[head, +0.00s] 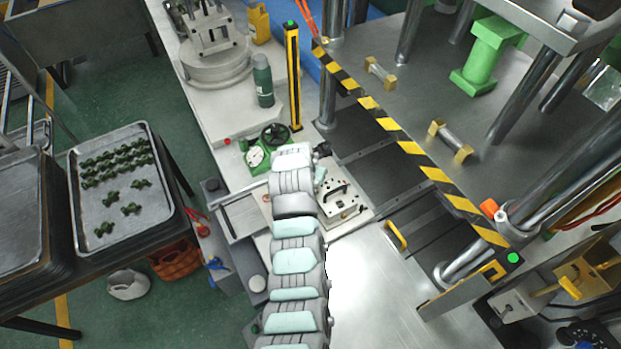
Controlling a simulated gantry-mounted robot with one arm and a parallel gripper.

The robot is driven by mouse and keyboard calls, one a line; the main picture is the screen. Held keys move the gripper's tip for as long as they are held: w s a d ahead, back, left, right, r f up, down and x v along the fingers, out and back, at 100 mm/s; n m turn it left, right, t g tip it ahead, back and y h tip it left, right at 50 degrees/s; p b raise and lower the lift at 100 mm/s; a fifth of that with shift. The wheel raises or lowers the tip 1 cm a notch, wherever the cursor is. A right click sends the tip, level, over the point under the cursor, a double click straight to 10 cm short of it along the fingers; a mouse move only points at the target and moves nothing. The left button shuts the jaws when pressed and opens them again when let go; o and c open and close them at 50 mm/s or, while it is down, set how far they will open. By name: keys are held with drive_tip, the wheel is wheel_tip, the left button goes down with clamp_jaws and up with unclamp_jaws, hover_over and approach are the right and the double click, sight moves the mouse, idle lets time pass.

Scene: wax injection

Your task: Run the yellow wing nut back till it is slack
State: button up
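My arm reaches up the middle of the head view, and its far end lies over the bench beside a metal mold block (350,190) with a dark handle. My gripper is hardly visible there; a small dark part (322,150) at the arm's end may belong to it. I cannot see its fingers or whether it holds anything. A small yellow winged piece (570,288), which looks like the wing nut, sits on a grey block at the lower right, well away from my arm's end. How tight it is cannot be told.
A striped yellow-black bar (410,145) borders the press area. A green bottle (263,82), a yellow post (293,75) and a black handwheel (275,134) stand near my arm's end. A tray (75,215) of green parts is left. The bright metal plate (380,280) is largely clear.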

drive_tip(key=shift+f, duration=0.1)
drive_tip(key=shift+c, duration=0.2)
clamp_jaws()
idle(0.4)
